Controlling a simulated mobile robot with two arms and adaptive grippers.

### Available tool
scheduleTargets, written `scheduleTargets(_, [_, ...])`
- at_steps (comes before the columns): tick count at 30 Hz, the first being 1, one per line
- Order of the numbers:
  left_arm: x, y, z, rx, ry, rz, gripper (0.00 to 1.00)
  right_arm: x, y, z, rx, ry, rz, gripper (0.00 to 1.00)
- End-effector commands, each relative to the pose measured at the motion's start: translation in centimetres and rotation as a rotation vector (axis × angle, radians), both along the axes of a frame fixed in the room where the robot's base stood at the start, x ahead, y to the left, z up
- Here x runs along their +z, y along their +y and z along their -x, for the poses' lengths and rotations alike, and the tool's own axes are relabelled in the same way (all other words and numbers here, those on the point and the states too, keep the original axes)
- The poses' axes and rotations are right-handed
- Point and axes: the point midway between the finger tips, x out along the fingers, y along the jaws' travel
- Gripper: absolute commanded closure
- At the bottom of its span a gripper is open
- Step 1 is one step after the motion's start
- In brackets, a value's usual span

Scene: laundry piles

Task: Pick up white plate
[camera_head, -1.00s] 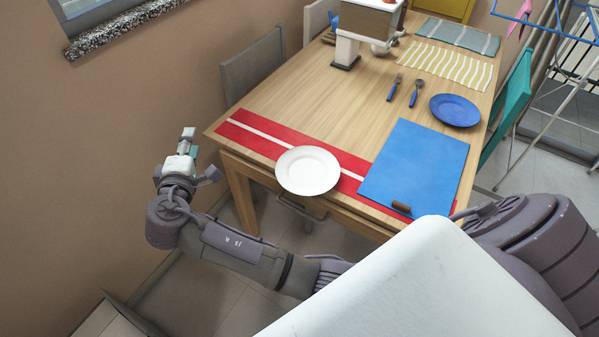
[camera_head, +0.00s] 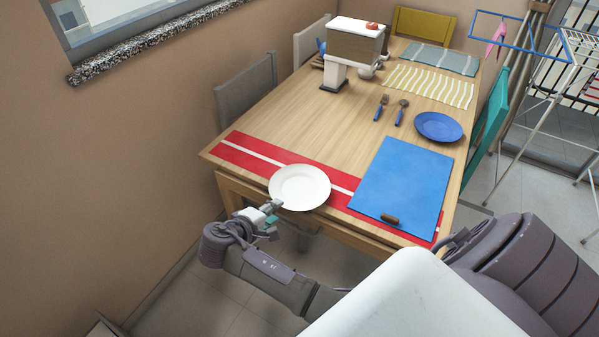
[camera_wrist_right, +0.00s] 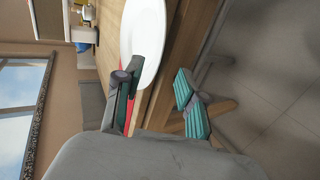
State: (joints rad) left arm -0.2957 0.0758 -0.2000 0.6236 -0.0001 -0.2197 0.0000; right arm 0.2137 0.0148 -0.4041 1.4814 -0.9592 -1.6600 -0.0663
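The white plate (camera_head: 300,187) lies on the red placemat (camera_head: 250,152) with a white stripe, at the near edge of the table. Its rim reaches the table edge. My right gripper (camera_head: 274,211) is at the plate's near-left rim. In the right wrist view the gripper (camera_wrist_right: 165,85) is open. One dark finger overlaps the picture of the plate (camera_wrist_right: 143,35); the finger with teal pads is apart from it, on the floor side of the table edge. No firm grip on the plate shows. My left gripper is not in view.
A blue placemat (camera_head: 402,185) with a small brown object (camera_head: 389,219) lies right of the plate. A fork (camera_head: 380,108), spoon (camera_head: 401,112) and blue plate (camera_head: 438,126) are farther back. A grey chair (camera_head: 247,95) stands left of the wooden table (camera_head: 318,130). The table's middle is clear.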

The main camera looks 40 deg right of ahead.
Motion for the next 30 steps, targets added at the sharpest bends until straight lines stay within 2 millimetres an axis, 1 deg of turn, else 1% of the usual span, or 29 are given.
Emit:
scheduleTargets(5, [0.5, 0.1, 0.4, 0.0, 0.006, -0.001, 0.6, -0.6, -2.2, -0.9, -0.001, 0.0, 0.004, 0.6])
scheduleTargets(9, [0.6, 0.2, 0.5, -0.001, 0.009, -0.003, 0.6, -1.6, -3.7, -1.5, -0.001, 0.001, 0.003, 0.6])
scheduleTargets(13, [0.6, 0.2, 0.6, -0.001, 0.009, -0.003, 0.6, -2.0, -4.3, -1.8, 0.001, -0.001, 0.002, 0.6])
scheduleTargets(19, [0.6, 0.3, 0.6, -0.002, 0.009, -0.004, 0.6, -2.1, -4.4, -1.8, 0.0, -0.002, 0.0, 0.6])
scheduleTargets(20, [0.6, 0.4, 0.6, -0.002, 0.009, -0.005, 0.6, -2.1, -4.3, -1.8, 0.0, -0.002, 0.0, 0.64])
scheduleTargets(24, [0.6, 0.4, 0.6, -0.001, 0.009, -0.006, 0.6, -2.1, -4.3, -1.8, 0.001, -0.001, 0.001, 0.87])
scheduleTargets(26, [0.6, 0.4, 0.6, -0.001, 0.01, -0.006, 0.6, -2.1, -4.3, -1.8, 0.001, -0.001, 0.001, 0.97])
scheduleTargets(27, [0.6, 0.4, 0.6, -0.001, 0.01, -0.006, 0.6, -2.1, -4.3, -1.8, 0.001, -0.001, 0.001, 1.0])
scheduleTargets(30, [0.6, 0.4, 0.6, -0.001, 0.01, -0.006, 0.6, -2.1, -4.3, -1.8, 0.0, 0.0, 0.0, 1.0])
